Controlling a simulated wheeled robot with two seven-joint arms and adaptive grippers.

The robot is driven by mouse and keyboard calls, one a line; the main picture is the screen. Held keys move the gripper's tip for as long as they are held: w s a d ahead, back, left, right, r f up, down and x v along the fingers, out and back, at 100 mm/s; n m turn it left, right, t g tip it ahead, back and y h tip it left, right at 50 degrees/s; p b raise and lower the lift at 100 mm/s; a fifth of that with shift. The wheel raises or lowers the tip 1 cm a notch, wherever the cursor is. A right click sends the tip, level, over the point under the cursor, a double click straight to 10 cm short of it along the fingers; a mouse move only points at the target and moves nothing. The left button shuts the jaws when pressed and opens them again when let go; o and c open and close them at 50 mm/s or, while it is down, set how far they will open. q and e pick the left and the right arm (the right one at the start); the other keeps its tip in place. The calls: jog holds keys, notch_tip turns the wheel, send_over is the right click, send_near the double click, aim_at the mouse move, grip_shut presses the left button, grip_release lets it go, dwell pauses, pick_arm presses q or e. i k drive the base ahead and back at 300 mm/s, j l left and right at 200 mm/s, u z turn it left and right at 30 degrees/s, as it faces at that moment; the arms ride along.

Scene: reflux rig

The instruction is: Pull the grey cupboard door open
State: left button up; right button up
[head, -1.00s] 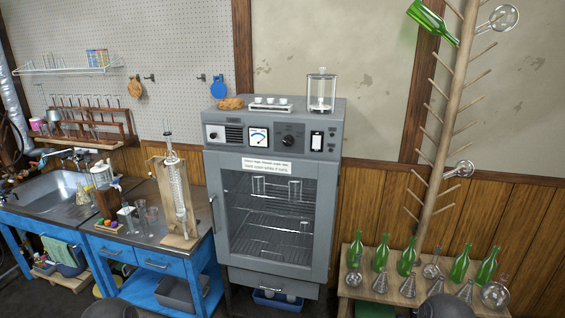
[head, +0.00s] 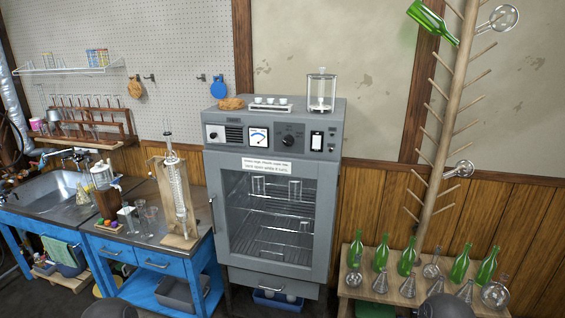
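The grey cupboard (head: 218,165) stands against the wall in the middle of the head view. Its grey door (head: 322,225) has a large glass pane and looks shut. A vertical handle (head: 213,214) is on the door's left edge. Through the glass I see wire shelves with a few glass beakers. A white label (head: 267,165) is at the top of the door. Neither gripper shows; only dark rounded parts of mine are at the bottom edge.
A blue bench (head: 150,290) with a sink and glassware stands to the left, close to the handle side. A low wooden bench (head: 350,285) with green bottles and flasks stands to the right, below a peg rack (head: 452,130).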

aim_at(326, 172)
jog(key=i+j, duration=0.7)
jog(key=i, duration=0.15)
